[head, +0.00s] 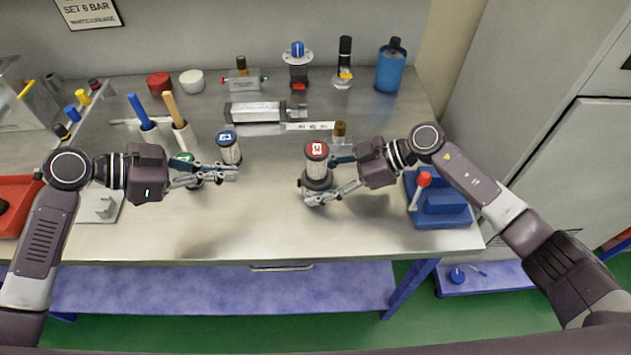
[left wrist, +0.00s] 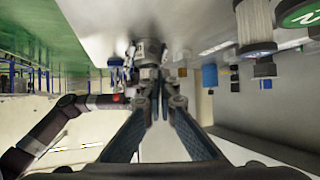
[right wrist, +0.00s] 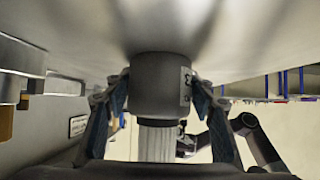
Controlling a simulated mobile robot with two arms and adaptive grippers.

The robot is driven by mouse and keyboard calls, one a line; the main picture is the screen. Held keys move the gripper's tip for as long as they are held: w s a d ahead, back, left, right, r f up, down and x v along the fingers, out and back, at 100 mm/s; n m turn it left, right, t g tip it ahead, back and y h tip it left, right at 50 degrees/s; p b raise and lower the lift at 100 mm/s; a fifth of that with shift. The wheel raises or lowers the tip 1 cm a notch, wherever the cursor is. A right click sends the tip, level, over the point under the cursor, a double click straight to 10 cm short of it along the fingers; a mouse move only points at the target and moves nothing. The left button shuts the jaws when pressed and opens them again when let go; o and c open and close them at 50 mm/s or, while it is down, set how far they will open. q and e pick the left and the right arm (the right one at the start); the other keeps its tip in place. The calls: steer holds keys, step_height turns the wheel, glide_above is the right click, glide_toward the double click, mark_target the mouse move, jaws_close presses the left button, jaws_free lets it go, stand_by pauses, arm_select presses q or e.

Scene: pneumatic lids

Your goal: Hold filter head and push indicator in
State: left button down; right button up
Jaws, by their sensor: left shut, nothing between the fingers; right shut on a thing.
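The filter unit with a red numbered cap (head: 317,150) stands upright on the bench. Its dark grey filter head (head: 316,183) is at the bottom; it also shows in the right wrist view (right wrist: 160,88). My right gripper (head: 318,198) is shut around this head, one finger on each side. A small pale plate (right wrist: 186,86) shows on the head's side; I cannot tell whether it is the indicator. My left gripper (head: 236,174) is shut and empty, left of the head and apart from it. In the left wrist view its closed fingertips (left wrist: 160,78) point toward the unit.
A blue-capped unit (head: 229,150) stands just behind my left fingers, and a green-capped one (head: 186,158) is partly hidden by my left gripper. A blue block with a red-knobbed lever (head: 440,205) stands at right. The bench front between my grippers is clear.

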steer(key=shift+f, duration=0.1)
arm_select(q)
steer(key=shift+v, duration=1.25)
steer(key=shift+w, duration=0.1)
arm_select(e)
steer(key=o, duration=1.2)
steer(key=shift+o, duration=0.2)
steer(key=shift+d, duration=0.1)
